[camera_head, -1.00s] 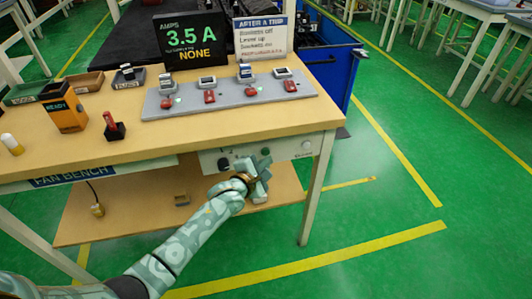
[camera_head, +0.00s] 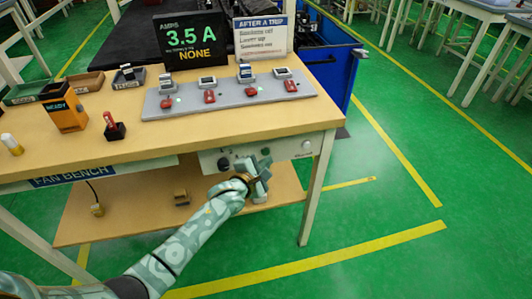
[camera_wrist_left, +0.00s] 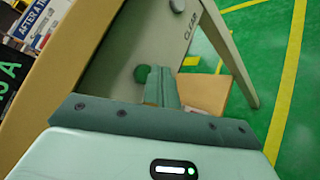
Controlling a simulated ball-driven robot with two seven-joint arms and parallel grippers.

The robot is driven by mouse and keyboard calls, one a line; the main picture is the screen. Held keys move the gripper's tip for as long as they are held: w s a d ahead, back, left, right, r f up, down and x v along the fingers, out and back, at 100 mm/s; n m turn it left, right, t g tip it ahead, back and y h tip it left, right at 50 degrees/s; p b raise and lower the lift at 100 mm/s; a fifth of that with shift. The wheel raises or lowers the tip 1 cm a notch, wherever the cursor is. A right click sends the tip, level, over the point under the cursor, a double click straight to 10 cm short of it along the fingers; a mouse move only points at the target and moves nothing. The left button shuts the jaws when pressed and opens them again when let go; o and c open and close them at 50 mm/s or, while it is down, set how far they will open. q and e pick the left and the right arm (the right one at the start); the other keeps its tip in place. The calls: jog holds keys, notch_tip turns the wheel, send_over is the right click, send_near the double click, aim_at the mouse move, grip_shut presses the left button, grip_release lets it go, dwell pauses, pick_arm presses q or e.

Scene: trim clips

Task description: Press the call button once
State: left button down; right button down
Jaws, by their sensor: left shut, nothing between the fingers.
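A control panel (camera_head: 285,152) is on the front of the fan bench, below the top. My left gripper (camera_head: 262,163) is shut and empty in front of this panel, covering its middle. In the left wrist view its closed fingers (camera_wrist_left: 164,76) point at the panel, and a round green button (camera_wrist_left: 142,73) shows right beside their tips. I cannot tell whether they touch. No label on the green button is readable, so I cannot confirm that it is the call button. A white button (camera_head: 306,144) marked CLEAR sits farther right. A dark round knob (camera_head: 224,163) is at the panel's left. My right gripper is out of view.
The bench top (camera_head: 230,128) holds a grey strip (camera_head: 228,106) with several switch units, a black amps display (camera_head: 190,42), a white sign (camera_head: 260,36) and an orange box (camera_head: 65,108). A lower shelf (camera_head: 150,215) and a bench leg (camera_head: 316,190) are near my left arm. Green floor is free to the right.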

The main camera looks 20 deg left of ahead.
pick_arm(q)
jog(key=shift+w, duration=0.1)
dwell(0.4)
jog(key=shift+w+a, duration=0.25)
jog(key=shift+w+a, duration=0.25)
jog(key=shift+w, duration=0.15)
dwell(1.0)
jog(key=shift+s+r, duration=0.1)
jog(key=shift+s+d+p, duration=0.5)
jog(key=shift+s+p, duration=0.2)
jog(key=shift+p, duration=0.1)
